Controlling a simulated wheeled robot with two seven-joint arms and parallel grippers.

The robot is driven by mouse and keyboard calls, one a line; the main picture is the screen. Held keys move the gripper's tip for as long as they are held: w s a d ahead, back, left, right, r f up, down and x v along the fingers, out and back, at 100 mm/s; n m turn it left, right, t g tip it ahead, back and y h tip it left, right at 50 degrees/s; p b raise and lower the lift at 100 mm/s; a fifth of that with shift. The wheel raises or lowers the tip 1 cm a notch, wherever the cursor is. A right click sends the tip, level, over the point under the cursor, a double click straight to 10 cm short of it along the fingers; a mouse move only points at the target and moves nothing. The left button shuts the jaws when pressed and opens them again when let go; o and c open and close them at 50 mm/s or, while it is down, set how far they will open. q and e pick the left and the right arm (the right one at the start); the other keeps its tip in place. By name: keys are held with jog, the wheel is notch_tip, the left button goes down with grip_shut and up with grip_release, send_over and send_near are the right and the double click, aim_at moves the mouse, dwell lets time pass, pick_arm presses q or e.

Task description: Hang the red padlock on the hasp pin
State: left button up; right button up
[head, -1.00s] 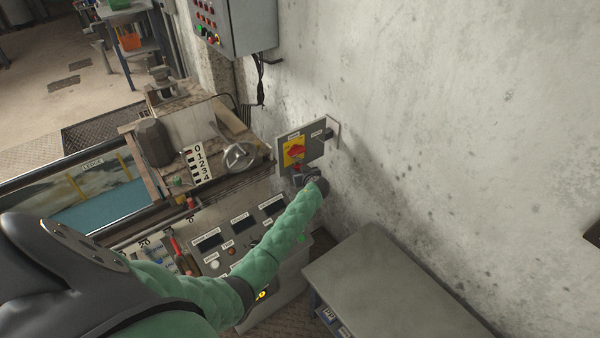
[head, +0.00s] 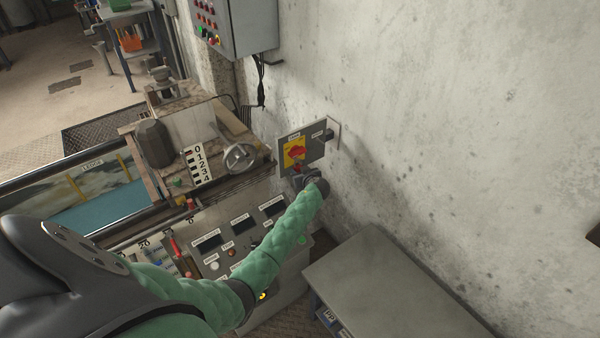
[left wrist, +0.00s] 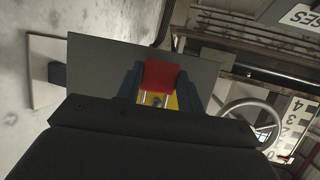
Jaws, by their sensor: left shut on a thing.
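A small red patch shows above the gripper there. The hasp pin cannot be made out clearly, and I cannot tell whether the shackle touches it. My right gripper is not in view.
A handwheel (head: 240,157) and a number scale (head: 197,164) are left of the panel. A control console (head: 225,240) with displays and buttons lies below. A grey bench (head: 390,285) stands at right, its top clear. The concrete wall is close behind the panel.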

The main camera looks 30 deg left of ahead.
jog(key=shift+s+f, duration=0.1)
pick_arm(q)
jog(key=o, duration=1.1)
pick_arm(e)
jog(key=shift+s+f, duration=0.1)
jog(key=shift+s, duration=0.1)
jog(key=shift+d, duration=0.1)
pick_arm(q)
jog(key=shift+b+v, duration=1.3)
jog(key=shift+v, duration=2.65)
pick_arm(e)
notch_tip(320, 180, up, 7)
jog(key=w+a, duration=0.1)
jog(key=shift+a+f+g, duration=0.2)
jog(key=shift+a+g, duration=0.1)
